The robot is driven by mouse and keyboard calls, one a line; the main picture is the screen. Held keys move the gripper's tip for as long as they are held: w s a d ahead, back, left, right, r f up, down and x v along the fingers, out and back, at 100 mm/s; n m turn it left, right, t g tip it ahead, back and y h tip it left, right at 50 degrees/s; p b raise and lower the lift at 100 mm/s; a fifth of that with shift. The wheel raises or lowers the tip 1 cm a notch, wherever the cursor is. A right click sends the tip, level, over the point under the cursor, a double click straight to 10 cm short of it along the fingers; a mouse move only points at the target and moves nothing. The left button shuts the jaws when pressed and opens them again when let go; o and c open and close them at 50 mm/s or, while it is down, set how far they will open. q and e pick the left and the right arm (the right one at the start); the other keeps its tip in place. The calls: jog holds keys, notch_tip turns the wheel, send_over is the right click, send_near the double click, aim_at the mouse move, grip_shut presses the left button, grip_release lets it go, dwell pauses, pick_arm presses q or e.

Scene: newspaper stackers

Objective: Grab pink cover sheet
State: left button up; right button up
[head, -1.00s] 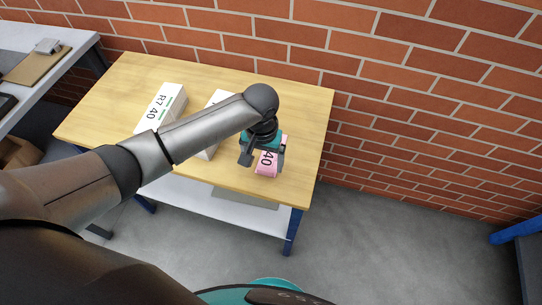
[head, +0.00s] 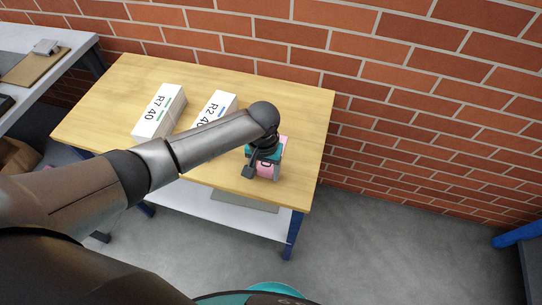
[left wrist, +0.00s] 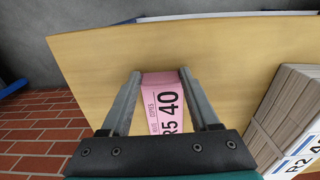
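The pink cover sheet (head: 265,169) lies near the right front edge of the wooden table (head: 232,176). In the left wrist view, the pink sheet (left wrist: 165,108) is printed "R5 40" with "COPIES" beside it. My left gripper (head: 263,172) is right over it, pointing down, and partly hides it. In the left wrist view, my left gripper (left wrist: 160,74) is open, with one finger at each side of the pink sheet. I cannot tell whether either finger touches it. My right gripper is not in view.
White-topped stacks marked "R7 40" (head: 159,111) and "R2 40" (head: 216,106) lie to the left on the table; my arm partly covers the second. A brick wall (head: 420,100) stands behind. Another table (head: 40,80) is at the far left.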

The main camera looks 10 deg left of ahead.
pick_arm(q)
jog(key=c, duration=0.9)
